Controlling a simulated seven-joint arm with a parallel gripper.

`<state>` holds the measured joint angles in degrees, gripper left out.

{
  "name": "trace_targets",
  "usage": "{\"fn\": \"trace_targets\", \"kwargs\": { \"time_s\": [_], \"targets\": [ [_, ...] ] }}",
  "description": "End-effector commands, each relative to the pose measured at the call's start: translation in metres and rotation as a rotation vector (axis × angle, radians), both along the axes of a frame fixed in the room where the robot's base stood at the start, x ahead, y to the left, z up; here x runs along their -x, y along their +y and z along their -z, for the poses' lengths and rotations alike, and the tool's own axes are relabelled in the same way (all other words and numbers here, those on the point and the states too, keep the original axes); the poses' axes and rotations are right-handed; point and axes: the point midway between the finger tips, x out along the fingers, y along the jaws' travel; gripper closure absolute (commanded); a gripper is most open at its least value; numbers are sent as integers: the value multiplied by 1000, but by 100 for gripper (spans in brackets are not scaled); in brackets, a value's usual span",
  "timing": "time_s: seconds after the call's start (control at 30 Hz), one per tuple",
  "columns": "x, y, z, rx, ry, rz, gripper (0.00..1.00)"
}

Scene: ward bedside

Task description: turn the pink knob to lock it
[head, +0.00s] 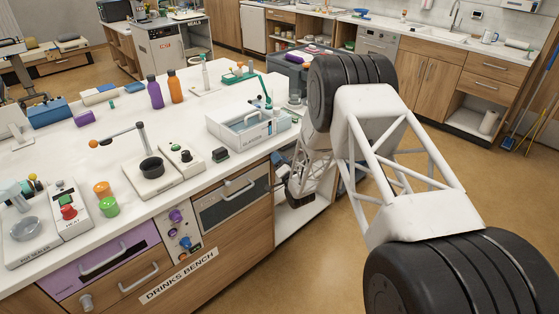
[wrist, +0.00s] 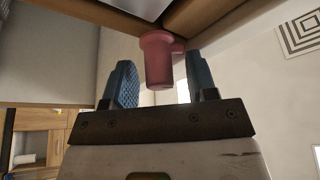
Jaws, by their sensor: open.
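The pink knob (wrist: 158,62) shows in the wrist view, a round stem with a small side tab on its right, under a wooden edge. My gripper (wrist: 161,82) is open, with one blue finger to the left of the knob and one to the right. A gap shows on the left; the right finger is nearer the knob, and I cannot tell whether it touches. In the head view my gripper (head: 277,170) is at the right end of the drinks bench, beside the open shelf bay. I cannot make out the pink knob in that view.
The white bench top (head: 110,145) carries bottles, a clear-sided box (head: 248,130) and small devices close above my gripper. The floor (head: 330,270) at right is clear.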

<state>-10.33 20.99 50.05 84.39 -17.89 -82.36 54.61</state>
Motion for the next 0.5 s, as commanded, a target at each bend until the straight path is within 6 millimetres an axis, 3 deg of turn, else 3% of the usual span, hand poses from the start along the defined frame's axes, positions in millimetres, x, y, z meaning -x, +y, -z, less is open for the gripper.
{"fn": "trace_targets", "kwargs": {
  "time_s": [0.23, 0.5],
  "targets": [
    [0, 0, 0, 0, 0, 0, 49],
    [0, 0, 0, 0, -1, -1, 91]
  ]
}}
